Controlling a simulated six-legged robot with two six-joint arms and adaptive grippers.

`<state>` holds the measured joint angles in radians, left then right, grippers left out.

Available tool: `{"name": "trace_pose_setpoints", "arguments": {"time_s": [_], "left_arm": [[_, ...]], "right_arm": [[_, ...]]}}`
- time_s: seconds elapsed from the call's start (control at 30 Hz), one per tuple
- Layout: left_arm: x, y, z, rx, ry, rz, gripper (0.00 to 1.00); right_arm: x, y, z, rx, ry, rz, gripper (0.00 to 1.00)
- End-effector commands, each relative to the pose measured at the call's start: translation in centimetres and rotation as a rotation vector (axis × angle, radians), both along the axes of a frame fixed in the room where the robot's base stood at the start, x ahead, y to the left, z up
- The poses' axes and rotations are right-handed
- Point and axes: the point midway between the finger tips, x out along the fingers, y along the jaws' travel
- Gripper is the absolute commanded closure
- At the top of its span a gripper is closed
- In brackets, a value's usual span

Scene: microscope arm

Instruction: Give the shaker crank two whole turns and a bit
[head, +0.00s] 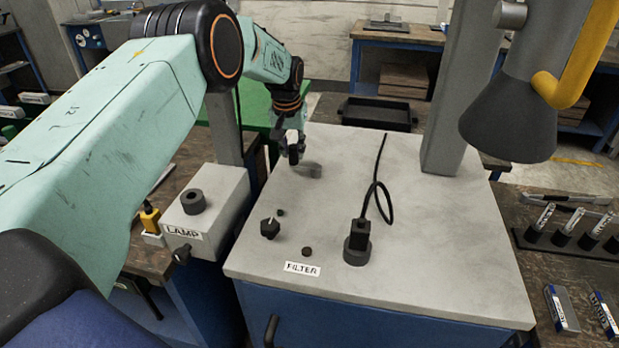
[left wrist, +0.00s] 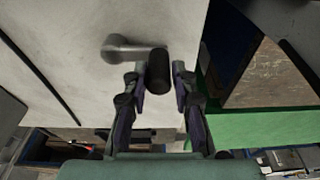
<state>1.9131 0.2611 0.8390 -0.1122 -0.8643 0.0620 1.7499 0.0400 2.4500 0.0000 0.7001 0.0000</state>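The shaker crank is a grey arm (left wrist: 128,50) with a round hub at its left end and an upright black knob (left wrist: 158,70) at its right end, in the left wrist view. In the head view the crank (head: 314,170) shows small at the back left of the grey top, partly hidden by my gripper. My left gripper (head: 291,150) points down over it. In the left wrist view its fingers (left wrist: 161,82) are apart, one on each side of the knob. Narrow gaps show beside the knob, so it does not look clamped. My right gripper is out of view.
The grey bench top (head: 430,260) carries a FILTER label (head: 302,269), small black knobs and a black plug with a looped cable (head: 357,242). A grey post (head: 450,90) and a dark cone-shaped head (head: 508,120) rise at right. A LAMP box (head: 205,212) stands left.

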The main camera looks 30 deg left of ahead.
Motion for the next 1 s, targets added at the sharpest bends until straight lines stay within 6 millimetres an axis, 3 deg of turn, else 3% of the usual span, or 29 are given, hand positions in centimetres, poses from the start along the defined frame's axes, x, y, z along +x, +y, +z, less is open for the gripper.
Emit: {"name": "trace_pose_setpoints", "arguments": {"time_s": [0.2, 0.57, 1.0], "left_arm": [[0.0, 0.0, 0.0, 0.0, 0.0, 0.001, 0.55], [0.0, 0.0, 0.3, -0.001, 0.0, 0.001, 0.55], [0.0, -0.1, 4.1, -0.001, 0.0, 0.001, 0.55]], "right_arm": [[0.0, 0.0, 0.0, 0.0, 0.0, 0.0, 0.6], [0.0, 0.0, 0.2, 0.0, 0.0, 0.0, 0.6], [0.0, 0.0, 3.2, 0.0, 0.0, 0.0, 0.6]]}}
